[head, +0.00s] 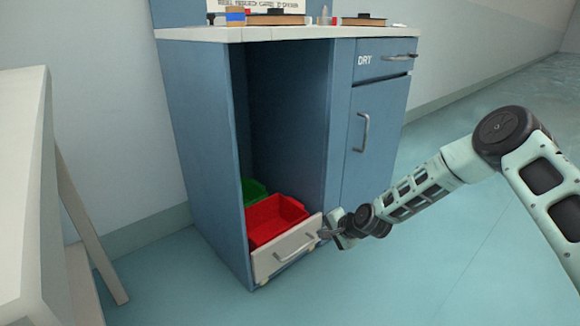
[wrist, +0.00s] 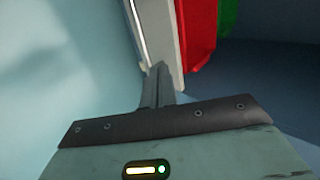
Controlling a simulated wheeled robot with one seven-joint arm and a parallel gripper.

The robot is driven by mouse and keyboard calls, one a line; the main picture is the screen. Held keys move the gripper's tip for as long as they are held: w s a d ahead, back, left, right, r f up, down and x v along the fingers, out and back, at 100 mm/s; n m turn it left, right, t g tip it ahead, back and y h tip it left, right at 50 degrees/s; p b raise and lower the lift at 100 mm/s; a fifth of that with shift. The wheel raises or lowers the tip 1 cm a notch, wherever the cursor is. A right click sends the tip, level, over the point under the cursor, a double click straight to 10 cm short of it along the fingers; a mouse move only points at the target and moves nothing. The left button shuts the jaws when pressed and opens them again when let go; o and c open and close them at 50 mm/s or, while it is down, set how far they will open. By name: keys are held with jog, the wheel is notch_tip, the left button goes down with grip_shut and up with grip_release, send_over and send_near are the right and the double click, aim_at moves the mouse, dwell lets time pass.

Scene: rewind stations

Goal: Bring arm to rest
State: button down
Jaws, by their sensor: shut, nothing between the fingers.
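My arm (head: 425,187) reaches in from the right in the head view, stretched out low toward the blue cabinet. My gripper (head: 325,233) is at the right end of the white drawer front (head: 285,250), close beside it. In the wrist view my gripper (wrist: 158,75) has its fingers together, with nothing between them, by the edge of the drawer front (wrist: 160,30). Whether the fingers touch the drawer front I cannot tell.
The low drawer is pulled partly out of the blue cabinet (head: 195,130) and holds a red bin (head: 275,215), with a green bin (head: 252,190) behind. A white table (head: 25,180) stands at left. Floor at right (head: 440,290) is clear.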

jog(key=s+a+r+n+g+p, duration=0.1)
jog(key=s+a+r+n+g, duration=0.2)
jog(key=s+r, duration=0.4)
jog(key=s+a+r+n+g+h+p, duration=0.1)
jog(key=s+a+r+n+p, duration=0.1)
jog(key=s+a+r+n, duration=0.35)
jog(key=s+a+r+n+g+p, duration=0.1)
jog(key=s+a+r+n, duration=0.1)
jog(key=s+r, duration=0.6)
jog(key=s+d+r+n+g+h+p, duration=0.1)
jog(key=s+d+r+n+p, duration=0.15)
jog(key=s+r, duration=0.4)
jog(key=s+d+r+n+g+h+p, duration=0.1)
jog(key=s+d+r+n+h, duration=0.2)
jog(key=s, duration=0.7)
jog(key=s+d+r+n+g+p, duration=0.1)
jog(key=s+d+r+n, duration=0.15)
jog(key=s+r, duration=0.45)
notch_tip(320, 180, up, 36)
jog(key=p, duration=3.7)
jog(key=shift+s+p, duration=0.3)
jog(key=shift+p, duration=0.05)
jog(key=shift+a+m, duration=0.1)
jog(key=shift+m, duration=0.15)
